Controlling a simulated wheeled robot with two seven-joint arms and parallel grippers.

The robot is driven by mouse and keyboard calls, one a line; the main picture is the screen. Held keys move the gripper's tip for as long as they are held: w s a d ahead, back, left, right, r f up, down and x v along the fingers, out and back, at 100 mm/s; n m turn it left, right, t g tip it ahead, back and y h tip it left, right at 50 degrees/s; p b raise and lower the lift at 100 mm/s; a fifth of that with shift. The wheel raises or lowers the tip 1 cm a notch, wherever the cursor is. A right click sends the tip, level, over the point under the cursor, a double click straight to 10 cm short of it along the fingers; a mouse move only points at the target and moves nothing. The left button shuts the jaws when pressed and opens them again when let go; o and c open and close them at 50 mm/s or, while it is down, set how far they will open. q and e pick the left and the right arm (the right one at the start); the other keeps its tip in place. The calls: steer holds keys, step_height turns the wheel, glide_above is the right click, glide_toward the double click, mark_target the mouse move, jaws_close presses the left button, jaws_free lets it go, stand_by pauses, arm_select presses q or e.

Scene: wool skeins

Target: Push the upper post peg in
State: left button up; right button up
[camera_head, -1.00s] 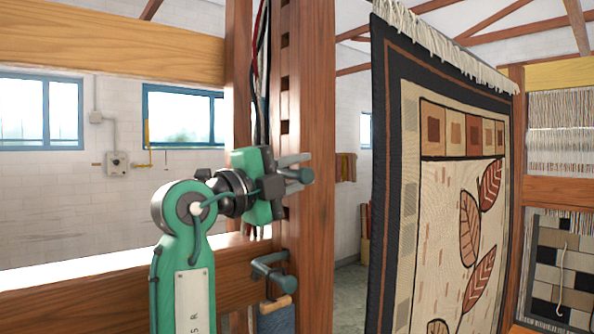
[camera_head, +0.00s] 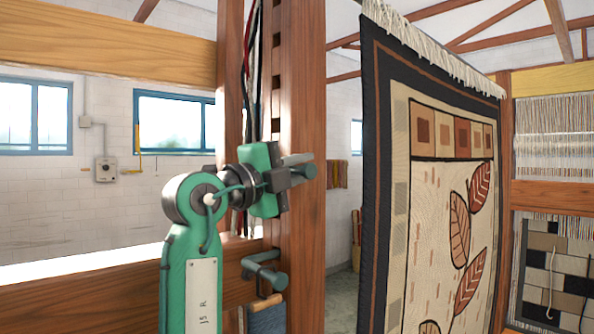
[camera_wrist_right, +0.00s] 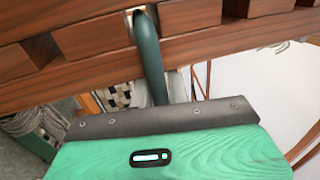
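The upper post peg (camera_head: 306,171) is a dark teal rod with a rounded end, at the front of the brown wooden post (camera_head: 308,235) in the head view. My right gripper (camera_head: 284,178) is right up against it, its green body covering part of the peg and post. In the right wrist view, a dark teal rod, seemingly the peg (camera_wrist_right: 150,62), runs from the slotted wood towards my green palm; its near end is hidden behind the dark plate. Finger opening is not clear, nor whether they grip the peg. My left gripper is out of view.
A lower teal peg (camera_head: 264,272) sits on the same post, above a wooden-ended stick (camera_head: 268,302). Wooden beams (camera_head: 110,42) cross at left. A large leaf-patterned rug (camera_head: 437,200) hangs to the right, with a gap between it and the post.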

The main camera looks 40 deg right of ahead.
steer(key=o, duration=0.3)
steer(key=shift+d, duration=0.1)
steer(key=shift+o, duration=0.2)
steer(key=shift+d, duration=0.1)
steer(key=b+v, duration=0.6)
steer(key=v, duration=0.8)
steer(key=shift+w+d, duration=0.1)
steer(key=shift+w, duration=0.05)
